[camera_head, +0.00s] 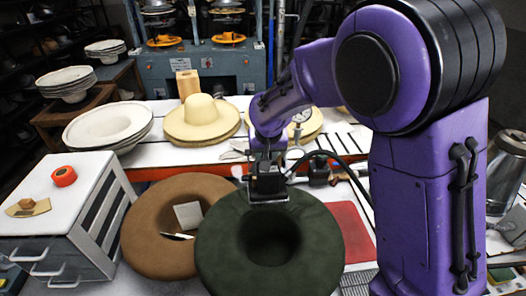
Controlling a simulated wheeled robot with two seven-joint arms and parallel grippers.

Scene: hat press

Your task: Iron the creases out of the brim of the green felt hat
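The dark green felt hat (318,245) lies in the front middle, its crown opening dark and facing up and its wide brim around it. My purple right arm reaches in from the right. Its gripper (267,165) is shut on a small dark iron (268,186) with a flat metal sole and a black cord. The iron is at the far part of the brim; whether it presses on the felt or hovers just over it I cannot tell. Creases are hard to make out. My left gripper is not in view.
A brown hat (150,235) holding a white card lies left of the green one. A grey drawer cabinet (50,225) stands at the left, a red mat (352,230) at right. Straw hats (200,118) and a white hat stack (108,124) sit behind. A black cable crosses right of the iron.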

